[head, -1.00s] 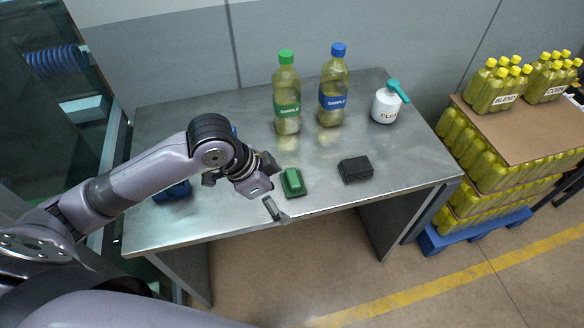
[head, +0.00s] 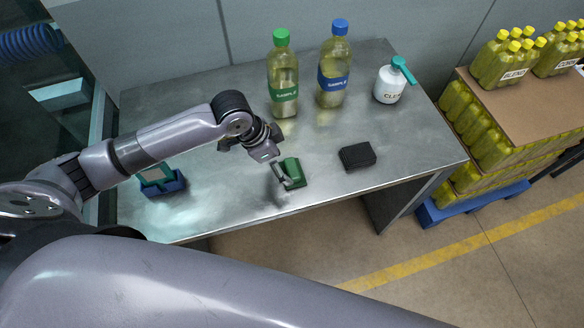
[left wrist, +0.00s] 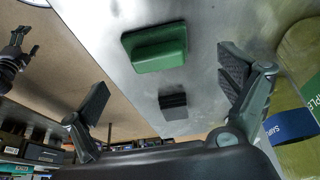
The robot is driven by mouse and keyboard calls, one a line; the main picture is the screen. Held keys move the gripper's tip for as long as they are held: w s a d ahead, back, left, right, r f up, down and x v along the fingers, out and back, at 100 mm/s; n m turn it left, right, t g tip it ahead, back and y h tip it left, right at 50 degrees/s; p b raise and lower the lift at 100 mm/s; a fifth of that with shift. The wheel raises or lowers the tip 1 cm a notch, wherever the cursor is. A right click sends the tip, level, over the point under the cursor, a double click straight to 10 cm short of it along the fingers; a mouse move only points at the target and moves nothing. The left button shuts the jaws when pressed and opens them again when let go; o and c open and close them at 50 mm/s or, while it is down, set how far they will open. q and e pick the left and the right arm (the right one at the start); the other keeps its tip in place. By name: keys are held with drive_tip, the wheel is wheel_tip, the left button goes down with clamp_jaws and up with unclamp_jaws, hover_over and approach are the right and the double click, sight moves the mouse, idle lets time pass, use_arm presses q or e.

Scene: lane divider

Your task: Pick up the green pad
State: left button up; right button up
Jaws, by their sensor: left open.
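The green pad (head: 292,172) lies on the metal table near its front edge, with a raised block on top. It also shows in the left wrist view (left wrist: 155,48), at the top centre. My left gripper (head: 279,156) is open and empty, at the pad's left side in the head view. One finger overlaps the pad's left edge in the picture; I cannot tell whether it touches. In the left wrist view the two fingers of the gripper (left wrist: 166,88) are spread wide, with the pad between and beyond them.
A black block (head: 357,156) lies right of the pad. A green-capped bottle (head: 283,82), a blue-capped bottle (head: 333,72) and a white spray bottle (head: 389,85) stand behind. A blue holder (head: 163,188) sits at the table's left. Stacked yellow bottles (head: 478,130) stand right of the table.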

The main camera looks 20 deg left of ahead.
sight(292, 168)
use_arm(q)
drive_tip(key=shift+d+f, duration=0.3)
drive_tip(key=shift+f, duration=0.15)
drive_tip(key=shift+w+d+f+p, duration=0.1)
drive_tip(key=shift+d+f+p, duration=0.1)
drive_tip(key=shift+f+p, duration=0.15)
drive_tip(key=p+x, duration=0.1)
drive_tip(key=x, duration=0.2)
drive_tip(key=shift+w+d+f, duration=0.25)
drive_tip(key=shift+d+f, duration=0.1)
drive_tip(key=shift+f, duration=0.2)
drive_tip(key=c, duration=1.2)
drive_tip(key=shift+c, duration=0.3)
use_arm(e)
drive_tip(key=shift+w+a+r, duration=0.2)
drive_tip(key=shift+w+r, duration=0.15)
drive_tip(key=shift+r, duration=0.15)
drive_tip(key=shift+w+a+r, duration=0.15)
drive_tip(key=shift+w+r, duration=0.15)
drive_tip(key=shift+r, duration=0.2)
use_arm(q)
drive_tip(key=shift+r, duration=0.1)
